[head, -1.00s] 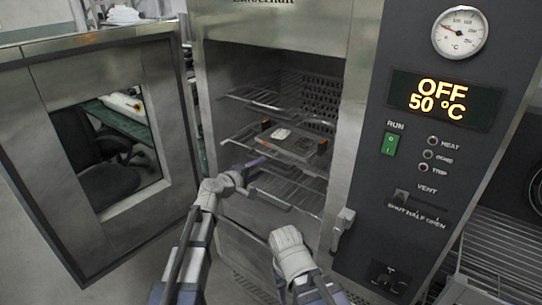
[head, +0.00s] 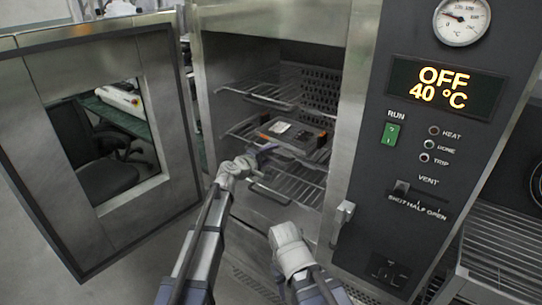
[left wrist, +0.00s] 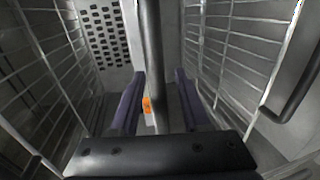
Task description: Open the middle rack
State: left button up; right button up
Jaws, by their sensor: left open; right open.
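The oven (head: 365,200) stands open with three wire racks inside. The middle rack (head: 238,130) is in the chamber and carries a dark box-shaped device (head: 292,137) with orange parts. My left gripper (head: 266,149) is at the front of the middle rack. In the left wrist view its two purple fingers (left wrist: 158,103) are apart, with a dark bar (left wrist: 151,45), apparently that rack's handle, between them. I cannot tell whether they touch it. My right gripper (head: 287,234) is low in front of the oven; its fingers are hard to make out.
The upper rack (head: 262,92) and lower rack (head: 290,185) are inside; the lower one has a dark front handle (head: 268,193). The oven door (head: 105,225) is swung open at left. A latch (head: 342,217) protrudes by the opening's right edge.

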pick_arm(q)
jog(key=shift+s+r, duration=0.1)
jog(key=shift+s, duration=0.05)
grip_shut()
jog(key=shift+s, duration=0.1)
jog(key=shift+s, duration=0.1)
dwell(1.1)
